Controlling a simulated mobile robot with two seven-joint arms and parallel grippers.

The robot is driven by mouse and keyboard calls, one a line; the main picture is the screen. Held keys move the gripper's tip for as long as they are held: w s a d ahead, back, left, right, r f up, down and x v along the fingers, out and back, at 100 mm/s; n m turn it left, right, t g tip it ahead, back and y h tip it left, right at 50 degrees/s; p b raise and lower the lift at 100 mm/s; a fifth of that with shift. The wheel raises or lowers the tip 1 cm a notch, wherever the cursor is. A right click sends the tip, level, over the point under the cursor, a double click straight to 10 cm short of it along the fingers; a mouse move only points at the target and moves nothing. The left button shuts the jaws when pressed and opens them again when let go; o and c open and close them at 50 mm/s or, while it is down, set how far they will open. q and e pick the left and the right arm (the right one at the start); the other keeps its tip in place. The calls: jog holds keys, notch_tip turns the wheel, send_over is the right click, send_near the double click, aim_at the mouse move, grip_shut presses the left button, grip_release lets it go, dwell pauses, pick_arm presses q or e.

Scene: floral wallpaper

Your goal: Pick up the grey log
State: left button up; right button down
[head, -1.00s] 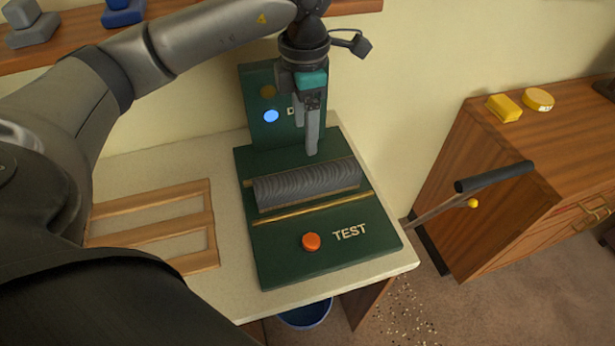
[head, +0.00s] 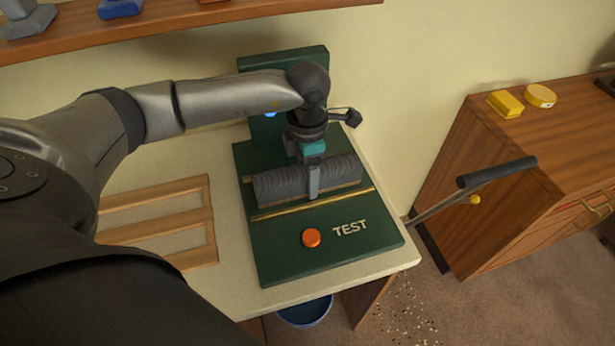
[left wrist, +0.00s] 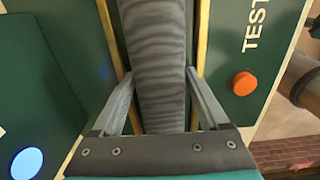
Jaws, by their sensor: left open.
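The grey log (head: 285,183) is a ribbed grey cylinder lying in a slot on the green TEST board (head: 280,262). My left gripper (head: 314,185) is over the middle of the log, pointing down, with one finger in front of it in the head view. In the left wrist view the log (left wrist: 155,60) runs between the two open fingers of the gripper (left wrist: 160,100), one on each side. A small gap shows beside the fingers; whether either touches the log I cannot tell. My right gripper is not in view.
An orange button (head: 312,238) is on the board in front of the log. A wooden frame (head: 155,238) lies on the table to the left. A lever with a black handle (head: 497,172) stands at the right, near a wooden cabinet (head: 500,215).

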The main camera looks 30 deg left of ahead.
pick_arm(q)
jog(key=shift+f, duration=0.3)
jog(key=shift+c, duration=0.4)
jog(key=shift+r, duration=0.1)
grip_shut()
